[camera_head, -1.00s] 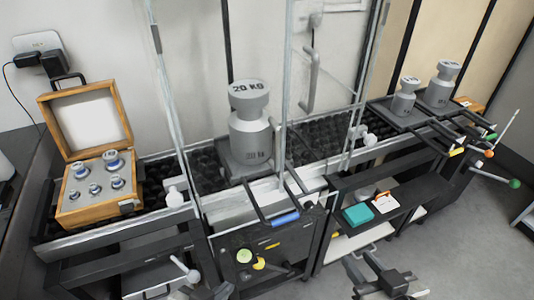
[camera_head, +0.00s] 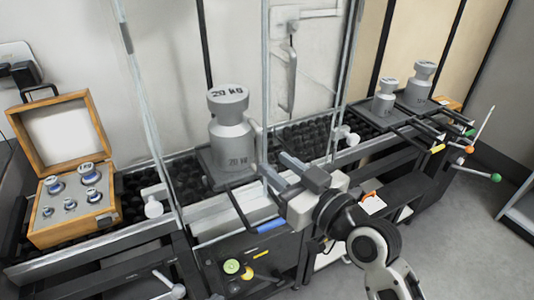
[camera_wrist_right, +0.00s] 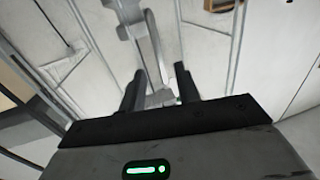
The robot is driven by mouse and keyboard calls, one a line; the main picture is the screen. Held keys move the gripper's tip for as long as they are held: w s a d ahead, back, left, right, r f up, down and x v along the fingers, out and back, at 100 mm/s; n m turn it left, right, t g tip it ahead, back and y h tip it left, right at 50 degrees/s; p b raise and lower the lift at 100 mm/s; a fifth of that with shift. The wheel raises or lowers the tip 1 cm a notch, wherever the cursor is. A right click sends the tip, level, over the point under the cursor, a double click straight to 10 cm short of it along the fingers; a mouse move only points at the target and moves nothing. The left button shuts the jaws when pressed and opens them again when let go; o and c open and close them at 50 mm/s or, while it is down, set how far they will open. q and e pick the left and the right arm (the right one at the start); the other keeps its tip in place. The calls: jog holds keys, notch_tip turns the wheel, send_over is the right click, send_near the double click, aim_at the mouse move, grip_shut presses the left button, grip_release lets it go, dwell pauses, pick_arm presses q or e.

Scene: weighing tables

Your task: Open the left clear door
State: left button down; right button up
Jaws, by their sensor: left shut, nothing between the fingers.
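Clear door panels in thin metal frames (camera_head: 266,90) stand along the bench. A vertical grey bar handle (camera_head: 291,78) shows at the upper middle; I cannot tell which panel carries it. My right gripper (camera_head: 277,167) is in front of the weighing bench, below that handle, its arm coming from the lower right. In the right wrist view its two dark fingers (camera_wrist_right: 158,88) are apart, with a grey handle (camera_wrist_right: 150,45) ahead between them, and I see no contact. Only a dark sliver of my left gripper (camera_head: 216,296) shows at the bottom edge, shut and empty.
A large 20 kg weight (camera_head: 230,130) stands behind the right gripper. An open wooden case (camera_head: 105,217) of small weights is at the left. Two more weights (camera_head: 385,98) stand at the right. Floor at the lower right is clear.

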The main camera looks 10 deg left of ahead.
aim_at(261, 153)
jog(key=shift+x, duration=2)
grip_shut()
